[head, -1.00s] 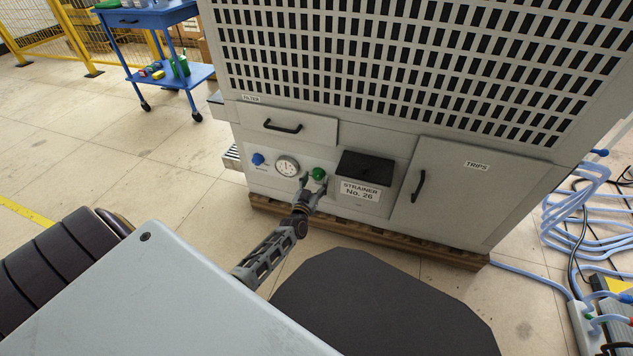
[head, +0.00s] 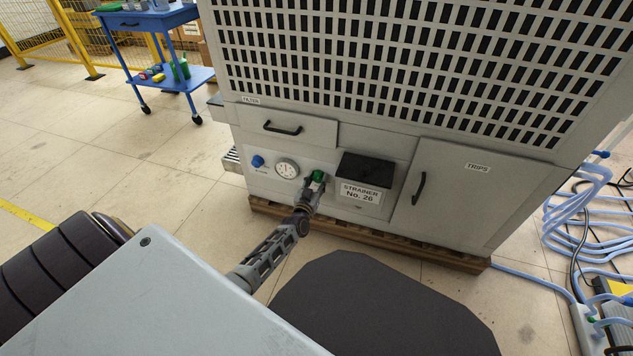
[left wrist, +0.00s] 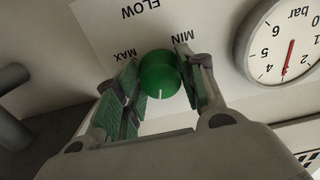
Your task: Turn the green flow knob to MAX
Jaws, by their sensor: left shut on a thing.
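The green flow knob (left wrist: 160,75) sits on a white plate (left wrist: 105,22) lettered FLOW, MAX and MIN, which appears upside down in the left wrist view. A white mark on the knob's face points toward the bottom of that view. My left gripper (left wrist: 165,88) is shut on the knob, with one green-padded finger on each side. In the head view the left gripper (head: 314,183) covers part of the green knob (head: 318,175) on the machine's lower front panel. My right gripper is in neither view.
A pressure gauge (head: 287,168) and a blue knob (head: 258,161) are left of the green knob. The black strainer box (head: 366,168) is close on its right. A blue cart (head: 178,77) stands back left, and hoses (head: 580,225) lie right.

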